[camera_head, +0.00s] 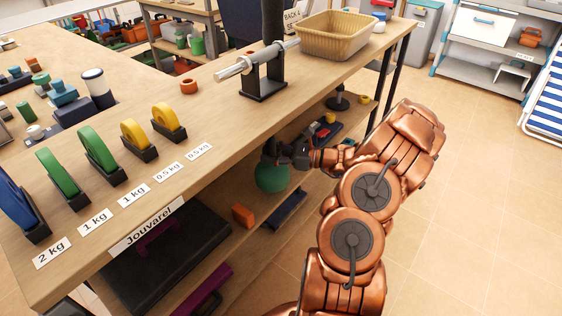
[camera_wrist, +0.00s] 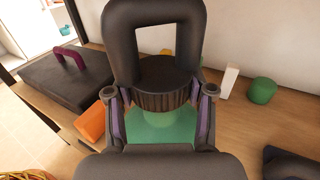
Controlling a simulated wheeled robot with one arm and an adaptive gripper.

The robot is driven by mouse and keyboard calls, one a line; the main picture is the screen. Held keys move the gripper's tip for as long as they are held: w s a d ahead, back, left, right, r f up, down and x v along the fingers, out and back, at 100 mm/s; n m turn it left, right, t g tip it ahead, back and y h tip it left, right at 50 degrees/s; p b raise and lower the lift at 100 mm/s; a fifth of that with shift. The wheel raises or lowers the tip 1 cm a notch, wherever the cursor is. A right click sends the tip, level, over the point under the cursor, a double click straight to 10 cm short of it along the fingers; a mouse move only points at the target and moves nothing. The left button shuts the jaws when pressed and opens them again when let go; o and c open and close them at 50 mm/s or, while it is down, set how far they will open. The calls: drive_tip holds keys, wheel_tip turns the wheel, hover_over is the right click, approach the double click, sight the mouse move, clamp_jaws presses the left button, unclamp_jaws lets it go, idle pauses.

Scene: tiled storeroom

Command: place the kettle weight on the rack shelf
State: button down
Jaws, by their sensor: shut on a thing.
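The kettle weight (camera_head: 271,177) is a green ball with a dark handle. My gripper (camera_head: 284,154) is shut on it from above, at the open side of the rack below the top board. In the wrist view the dark handle loop and ribbed collar of the kettle weight (camera_wrist: 163,134) sit between my gripper's two fingers (camera_wrist: 161,110), with the green body below. The rack shelf (camera_head: 248,236) is the wooden board under the top. I cannot tell whether the ball touches it.
On the shelf are a black case (camera_head: 165,262), an orange block (camera_head: 243,215) and a dark blue bar (camera_head: 286,209). A small green item (camera_wrist: 262,90) and a white block (camera_wrist: 229,82) stand near in the wrist view. The top board (camera_head: 215,120) overhangs the shelf.

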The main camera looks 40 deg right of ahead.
sight(264, 147)
drive_tip(key=shift+w+f, duration=0.1)
drive_tip(key=shift+w, duration=1.6)
drive_tip(key=shift+f+b, duration=0.7)
drive_tip(key=shift+f, duration=1.05)
drive_tip(key=shift+c, duration=2.1)
unclamp_jaws()
drive_tip(key=shift+f, duration=0.1)
drive_tip(key=shift+s+d, duration=0.15)
drive_tip(key=shift+s, duration=0.05)
drive_tip(key=p+v, duration=0.2)
drive_tip(key=v, duration=0.9)
drive_tip(key=shift+s+d, duration=0.2)
